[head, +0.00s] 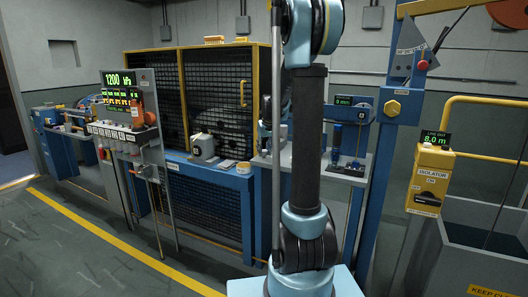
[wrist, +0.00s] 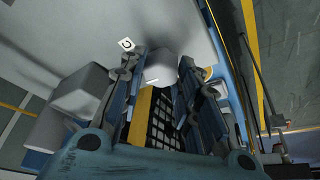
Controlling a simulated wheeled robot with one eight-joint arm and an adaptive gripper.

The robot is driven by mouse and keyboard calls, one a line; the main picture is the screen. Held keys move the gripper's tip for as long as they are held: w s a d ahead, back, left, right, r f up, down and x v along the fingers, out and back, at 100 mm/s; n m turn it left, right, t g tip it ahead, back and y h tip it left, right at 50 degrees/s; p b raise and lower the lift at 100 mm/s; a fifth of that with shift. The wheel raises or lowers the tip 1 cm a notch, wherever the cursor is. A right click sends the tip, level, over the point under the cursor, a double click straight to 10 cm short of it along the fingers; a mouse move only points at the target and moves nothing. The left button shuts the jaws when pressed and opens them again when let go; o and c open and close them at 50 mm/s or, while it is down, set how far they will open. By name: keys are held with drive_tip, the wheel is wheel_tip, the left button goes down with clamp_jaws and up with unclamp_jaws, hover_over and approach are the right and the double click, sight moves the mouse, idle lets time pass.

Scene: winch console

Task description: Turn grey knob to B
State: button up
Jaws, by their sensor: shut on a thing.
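In the wrist view, my gripper (wrist: 167,72) has one finger on each side of a pale grey knob (wrist: 160,64) and is closed on it. The knob sits against a light grey panel (wrist: 205,25). A small white label (wrist: 126,44) with a dark letter, perhaps a C, is on the panel just left of the fingers. I cannot see a pointer on the knob or the letter B. In the head view, my own arm hides the gripper and knob.
A blue bench (head: 215,172) with a mesh guard stands behind. A lever console (head: 125,132) is at left, a yellow isolator box (head: 431,180) at right. In the wrist view, a grey block (wrist: 85,95) is close to the left finger. Open floor lies at front left.

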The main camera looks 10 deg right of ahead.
drive_tip(key=o, duration=1.1)
drive_tip(key=shift+r, duration=0.1)
drive_tip(key=v, duration=1.1)
drive_tip(key=shift+r, duration=0.35)
drive_tip(key=s+f, duration=0.6)
drive_tip(key=s, duration=0.7)
drive_tip(key=s+f+m+g, duration=0.1)
drive_tip(key=s+f, duration=0.6)
drive_tip(key=s, duration=0.6)
drive_tip(key=s+a+f+g, duration=0.1)
drive_tip(key=s+f, duration=0.6)
drive_tip(key=s, duration=0.6)
drive_tip(key=shift+s+a+m+h, duration=0.1)
drive_tip(key=shift+s+m+h, duration=0.2)
drive_tip(key=shift+h, duration=0.1)
